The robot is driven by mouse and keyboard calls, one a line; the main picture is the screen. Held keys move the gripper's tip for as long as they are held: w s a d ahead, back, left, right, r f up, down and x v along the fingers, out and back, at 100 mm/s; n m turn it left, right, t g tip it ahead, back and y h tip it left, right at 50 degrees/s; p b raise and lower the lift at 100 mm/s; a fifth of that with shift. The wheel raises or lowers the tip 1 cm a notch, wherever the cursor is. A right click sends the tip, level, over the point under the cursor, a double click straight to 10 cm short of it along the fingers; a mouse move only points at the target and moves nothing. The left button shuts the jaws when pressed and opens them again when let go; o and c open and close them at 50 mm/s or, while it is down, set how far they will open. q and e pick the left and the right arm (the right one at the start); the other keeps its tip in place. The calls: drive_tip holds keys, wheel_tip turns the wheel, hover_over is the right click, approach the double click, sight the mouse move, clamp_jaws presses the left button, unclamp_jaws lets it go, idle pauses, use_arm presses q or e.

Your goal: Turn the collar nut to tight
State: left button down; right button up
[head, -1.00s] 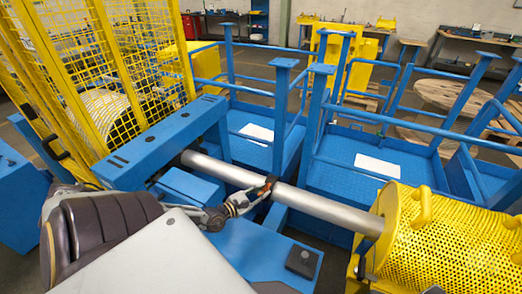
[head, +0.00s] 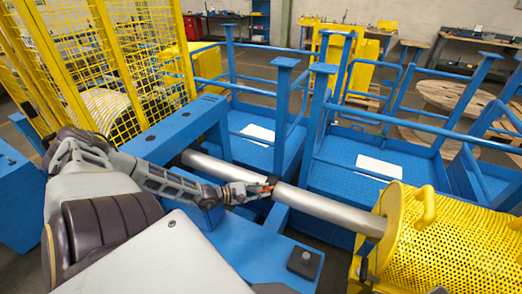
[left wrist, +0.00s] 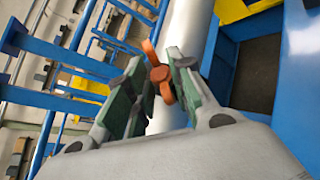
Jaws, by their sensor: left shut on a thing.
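A small orange winged piece, which I take to be the collar nut (left wrist: 159,74), sits by the grey metal tube (head: 330,210). In the head view only a bit of its orange shows at the tube, behind the fingertips. My left gripper (head: 262,188) reaches in from the left and is shut on this piece. In the left wrist view the green-padded fingers of the left gripper (left wrist: 157,85) stand on either side of the orange piece, and one orange wing sticks out past them. How far the nut is turned cannot be told. My right gripper is not in view.
A blue beam (head: 175,130) stands at the tube's left end, and a yellow perforated guard (head: 450,235) at its right end. Blue railings (head: 400,125) and platforms lie behind. A yellow mesh cage (head: 90,70) rises at the left.

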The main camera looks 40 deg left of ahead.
use_arm(q)
drive_tip(key=shift+w+r+m+g+h+b, duration=0.15)
drive_tip(key=shift+m+g+h+b, duration=0.35)
drive_tip(key=shift+m, duration=0.6)
drive_tip(key=shift+m+g+b, duration=0.4)
drive_tip(key=shift+b, duration=0.05)
drive_tip(key=shift+w+a+m+g+b, duration=0.1)
drive_tip(key=shift+m+g+b, duration=0.6)
drive_tip(key=shift+m+b, duration=0.1)
drive_tip(key=shift+r+m+g+b, duration=0.1)
drive_tip(key=shift+m+g+b, duration=0.3)
drive_tip(key=shift+m+b, duration=0.2)
drive_tip(key=c, duration=1.5)
unclamp_jaws()
drive_tip(key=shift+o, duration=0.3)
drive_tip(key=shift+r, duration=0.1)
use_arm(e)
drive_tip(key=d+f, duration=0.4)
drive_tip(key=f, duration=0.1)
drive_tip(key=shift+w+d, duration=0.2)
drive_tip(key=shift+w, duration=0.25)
